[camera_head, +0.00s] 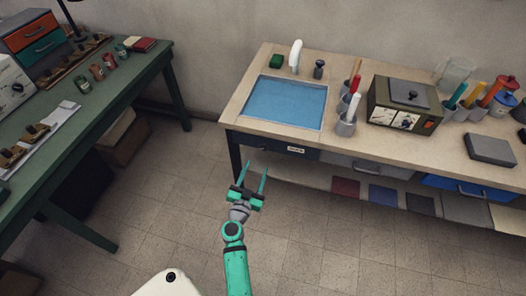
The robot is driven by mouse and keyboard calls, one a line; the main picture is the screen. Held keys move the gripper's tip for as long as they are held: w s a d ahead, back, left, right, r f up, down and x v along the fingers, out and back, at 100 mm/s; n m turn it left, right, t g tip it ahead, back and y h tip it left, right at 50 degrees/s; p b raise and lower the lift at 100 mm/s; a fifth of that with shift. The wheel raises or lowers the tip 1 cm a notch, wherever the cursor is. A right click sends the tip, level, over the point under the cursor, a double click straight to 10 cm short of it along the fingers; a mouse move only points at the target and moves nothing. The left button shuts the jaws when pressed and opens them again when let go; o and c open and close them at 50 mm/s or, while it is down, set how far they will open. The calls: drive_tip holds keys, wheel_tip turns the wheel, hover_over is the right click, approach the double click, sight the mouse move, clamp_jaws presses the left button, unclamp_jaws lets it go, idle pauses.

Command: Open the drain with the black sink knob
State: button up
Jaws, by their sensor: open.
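The black sink knob (319,69) stands upright on the counter behind the sink, to the right of the white faucet (296,57). The sink (285,103) is a rectangular basin filled with blue water, so its drain is hidden. My gripper (255,166) is open and empty, with two green fingers pointing toward the counter. In the picture it is below and in front of the counter's front edge, apart from the knob and the sink.
A drawer (280,148) is under the sink. A green table (59,131) stands at left. The tiled floor between is clear.

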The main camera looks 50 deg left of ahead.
sight(264, 148)
drive_tip(key=x, duration=1)
drive_tip(key=shift+w+a, duration=0.1)
drive_tip(key=shift+w, duration=0.15)
drive_tip(key=c, duration=1.1)
